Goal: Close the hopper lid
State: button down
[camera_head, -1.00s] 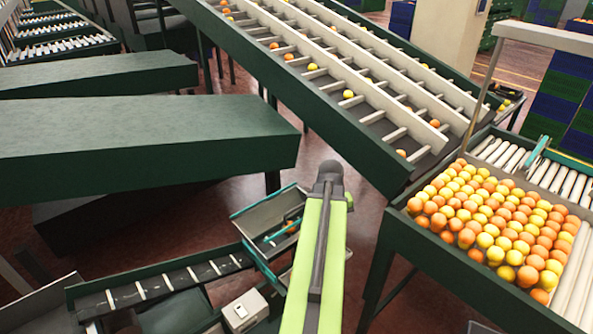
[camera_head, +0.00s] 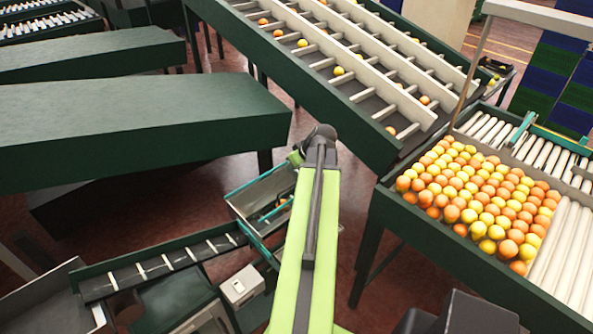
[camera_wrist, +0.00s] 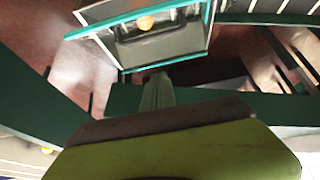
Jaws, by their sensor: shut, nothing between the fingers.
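The hopper looks to be a grey, teal-rimmed open bin (camera_head: 236,203) on the floor side, left of my arm in the head view. I cannot tell for sure which teal-edged panel is the lid; the bin's inside is uncovered. My gripper (camera_head: 296,157) is at the far end of my arm, just above and beyond the bin. In the wrist view my gripper (camera_wrist: 157,92) is shut and empty, pointing toward the bin's near edge, apparently apart from it.
A tray table full of oranges and yellow fruit (camera_head: 378,215) stands at right. A sloping lane conveyor (camera_head: 335,110) runs behind my arm. A dark green bench (camera_head: 140,120) is at left. A low slatted conveyor (camera_head: 150,268) meets the bin's near side. Bare reddish floor lies between.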

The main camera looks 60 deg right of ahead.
jog(key=b, duration=0.3)
send_over(290, 187)
notch_tip(290, 187, down, 4)
notch_tip(290, 187, down, 2)
jog(key=shift+w+d+f+b, duration=0.1)
jog(key=shift+w+d+b, duration=0.05)
jog(key=shift+b, duration=0.6)
jog(key=shift+f+b, duration=0.3)
jog(key=shift+b, duration=0.1)
jog(key=shift+s, duration=0.2)
